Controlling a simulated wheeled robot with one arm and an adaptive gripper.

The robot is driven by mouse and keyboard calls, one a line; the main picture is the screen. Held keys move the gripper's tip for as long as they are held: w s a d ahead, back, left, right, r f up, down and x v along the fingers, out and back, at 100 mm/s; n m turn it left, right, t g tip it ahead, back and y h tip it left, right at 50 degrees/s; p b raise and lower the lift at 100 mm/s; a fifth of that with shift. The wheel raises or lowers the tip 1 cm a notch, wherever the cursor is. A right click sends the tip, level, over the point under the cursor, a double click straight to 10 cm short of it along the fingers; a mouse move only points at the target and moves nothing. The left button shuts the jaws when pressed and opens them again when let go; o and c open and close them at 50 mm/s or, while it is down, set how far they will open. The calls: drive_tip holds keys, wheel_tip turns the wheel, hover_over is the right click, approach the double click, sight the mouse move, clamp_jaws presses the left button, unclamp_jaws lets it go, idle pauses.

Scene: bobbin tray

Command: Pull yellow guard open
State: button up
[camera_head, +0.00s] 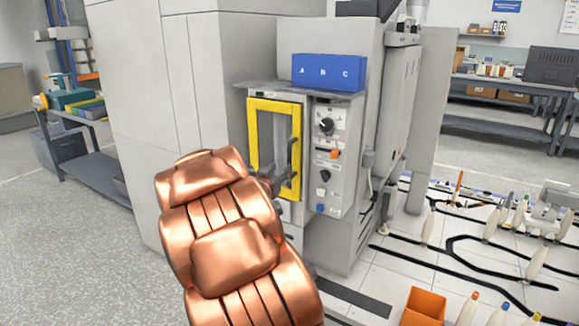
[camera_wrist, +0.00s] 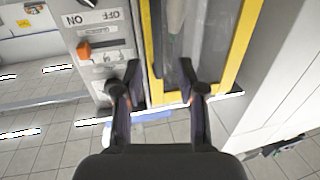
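The yellow guard (camera_head: 252,140) is an upright yellow frame around a clear window on the front of the grey machine, and it looks closed. A dark vertical handle (camera_head: 292,155) is on its right side. My gripper (camera_head: 272,180) is in front of the guard's lower right part, partly hidden by my copper arm. In the wrist view, my gripper (camera_wrist: 160,72) has its two dark fingers apart, one on each side of the guard's yellow edge strip (camera_wrist: 153,50). I cannot tell whether the fingers touch the guard, or make out the handle there.
A control panel (camera_head: 327,155) with knobs and an orange switch (camera_wrist: 84,50) is right of the guard. A blue A B C box (camera_head: 328,73) sits above. An orange bin (camera_head: 424,308) and a board with bobbins stand at lower right. Open floor (camera_head: 60,230) lies left.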

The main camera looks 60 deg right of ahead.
sight(289, 159)
drive_tip(key=shift+s+d, duration=0.1)
drive_tip(key=shift+d, duration=0.6)
drive_tip(key=shift+x, duration=3.3)
clamp_jaws()
